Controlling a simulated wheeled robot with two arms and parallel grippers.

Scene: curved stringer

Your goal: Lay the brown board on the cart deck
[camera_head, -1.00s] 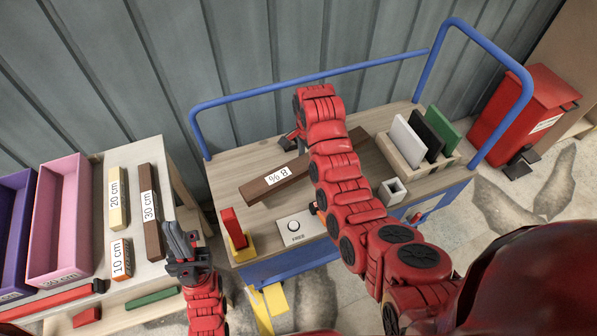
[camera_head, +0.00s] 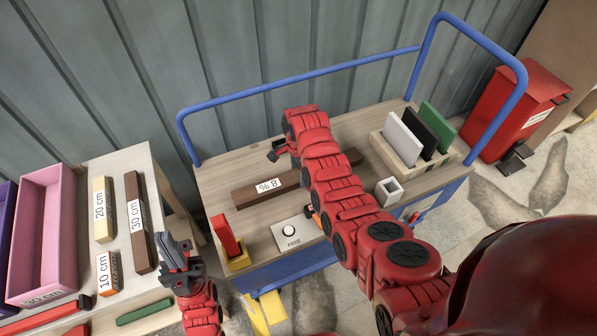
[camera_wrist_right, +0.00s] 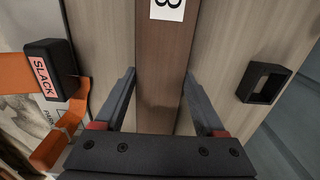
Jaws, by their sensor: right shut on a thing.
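The brown board (camera_head: 246,196), with a white "8 %" label, lies along the middle of the wooden cart deck (camera_head: 222,168). It looks level and on or just above the deck; contact cannot be told. My right arm crosses over its right part and hides my right gripper in the head view. In the wrist view my right gripper (camera_wrist_right: 160,78) is shut on the board (camera_wrist_right: 161,60), a finger along each long side, with the label ahead of it. My left gripper (camera_head: 178,256) is empty and open over the side table's right edge.
A blue rail (camera_head: 300,77) runs behind the deck. A black strap block marked SLACK (camera_wrist_right: 50,70) is beside the gripper.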

